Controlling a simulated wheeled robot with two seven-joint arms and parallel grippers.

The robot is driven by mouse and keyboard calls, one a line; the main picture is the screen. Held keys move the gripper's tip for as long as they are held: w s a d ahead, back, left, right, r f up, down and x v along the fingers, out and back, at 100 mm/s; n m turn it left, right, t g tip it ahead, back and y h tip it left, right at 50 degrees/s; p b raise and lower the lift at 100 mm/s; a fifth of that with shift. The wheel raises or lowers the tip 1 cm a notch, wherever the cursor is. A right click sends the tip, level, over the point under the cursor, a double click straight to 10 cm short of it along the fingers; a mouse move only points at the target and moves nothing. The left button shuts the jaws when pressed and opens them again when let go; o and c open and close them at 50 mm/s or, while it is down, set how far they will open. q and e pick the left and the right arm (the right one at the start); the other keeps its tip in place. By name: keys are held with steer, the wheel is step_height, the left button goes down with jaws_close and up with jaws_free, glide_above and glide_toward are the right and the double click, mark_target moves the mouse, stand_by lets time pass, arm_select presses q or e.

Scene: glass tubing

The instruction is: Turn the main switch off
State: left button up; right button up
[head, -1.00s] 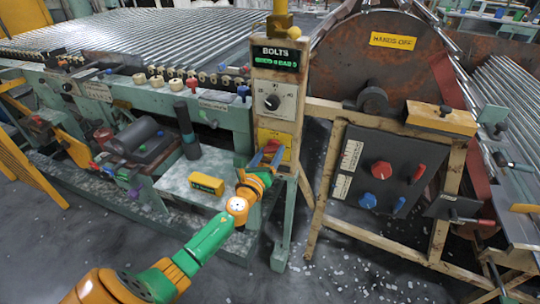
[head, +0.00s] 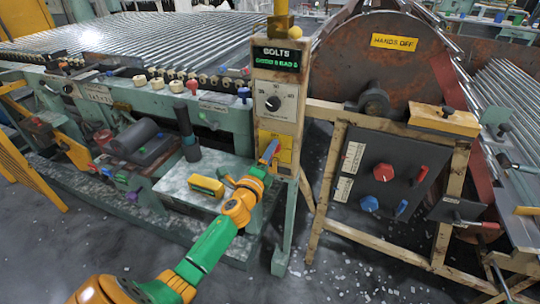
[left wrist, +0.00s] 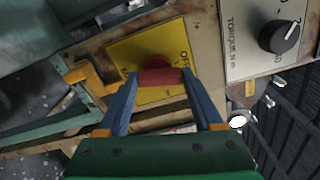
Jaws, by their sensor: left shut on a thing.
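The main switch shows in the left wrist view as a red handle (left wrist: 160,77) on a yellow plate (left wrist: 150,50) with the word OFF partly readable. In the head view the yellow plate (head: 284,146) sits low on the cream control post, and the handle is mostly hidden by my gripper. My left gripper (head: 270,150) is at the plate. In the wrist view its two blue fingers (left wrist: 160,79) are shut on the red handle, one at each end. My right gripper is not in view.
A yellow block (head: 206,187) lies on the speckled shelf left of my arm. A grey panel (head: 388,170) with red and blue knobs stands to the right.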

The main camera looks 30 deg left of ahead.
arm_select(q)
steer(key=shift+n, duration=1.6)
steer(key=o, duration=1.4)
steer(key=shift+c, duration=0.2)
steer(key=shift+s, duration=0.1)
steer(key=v, duration=0.7)
steer(key=shift+p, duration=0.3)
